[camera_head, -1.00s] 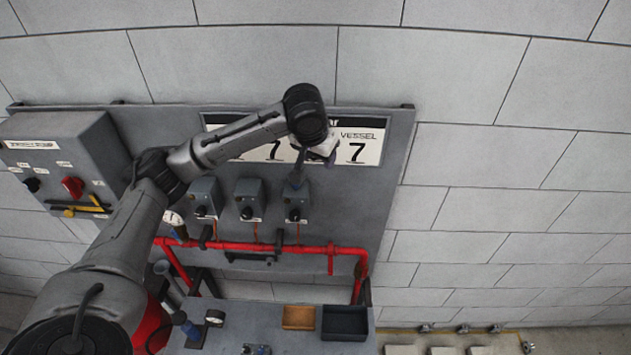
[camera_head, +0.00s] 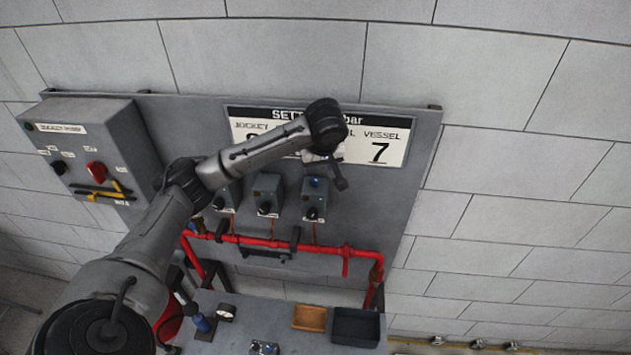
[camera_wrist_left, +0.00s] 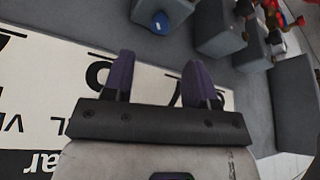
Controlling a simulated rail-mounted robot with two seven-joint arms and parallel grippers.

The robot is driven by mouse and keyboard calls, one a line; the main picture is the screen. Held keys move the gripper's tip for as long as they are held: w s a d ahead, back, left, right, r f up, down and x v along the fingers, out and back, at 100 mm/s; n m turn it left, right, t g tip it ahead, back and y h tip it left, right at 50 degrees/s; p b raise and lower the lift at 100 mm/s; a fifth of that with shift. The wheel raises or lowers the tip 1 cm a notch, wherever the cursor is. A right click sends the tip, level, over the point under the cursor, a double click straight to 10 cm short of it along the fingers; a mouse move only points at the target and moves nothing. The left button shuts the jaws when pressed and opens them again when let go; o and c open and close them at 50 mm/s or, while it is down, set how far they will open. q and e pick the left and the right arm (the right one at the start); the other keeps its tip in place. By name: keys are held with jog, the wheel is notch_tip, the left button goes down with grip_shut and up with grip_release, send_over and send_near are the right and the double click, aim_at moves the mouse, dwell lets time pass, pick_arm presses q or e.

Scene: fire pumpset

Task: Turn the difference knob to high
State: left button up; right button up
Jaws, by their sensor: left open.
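Three grey switch boxes with black front knobs hang in a row on the grey panel: left box (camera_head: 226,196), middle box (camera_head: 267,194), right box (camera_head: 315,200). No label on them is readable, so I cannot tell which carries the difference knob. The right box has a blue cap (camera_head: 316,183) on top; a blue cap (camera_wrist_left: 160,22) also shows near the top of the left wrist view. My left gripper (camera_head: 333,172) is open and empty, above the right box and in front of the sign. Its two fingers (camera_wrist_left: 159,78) stand apart, with nothing between them. My right gripper is not in view.
A setting sign (camera_head: 383,150) is behind my left wrist. A pump control box (camera_head: 85,145) with a red knob is at the left. Red pipes (camera_head: 330,250) run below the switches. An orange tray (camera_head: 309,318) and a black tray (camera_head: 356,327) lie on the bench.

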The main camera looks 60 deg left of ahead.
aim_at(315, 180)
pick_arm(q)
jog(key=p+x, duration=0.2)
jog(key=x, duration=0.4)
jog(key=shift+w+a+f, duration=0.1)
jog(key=shift+a+f, duration=0.1)
jog(key=shift+x, duration=0.85)
jog(key=c, duration=0.9)
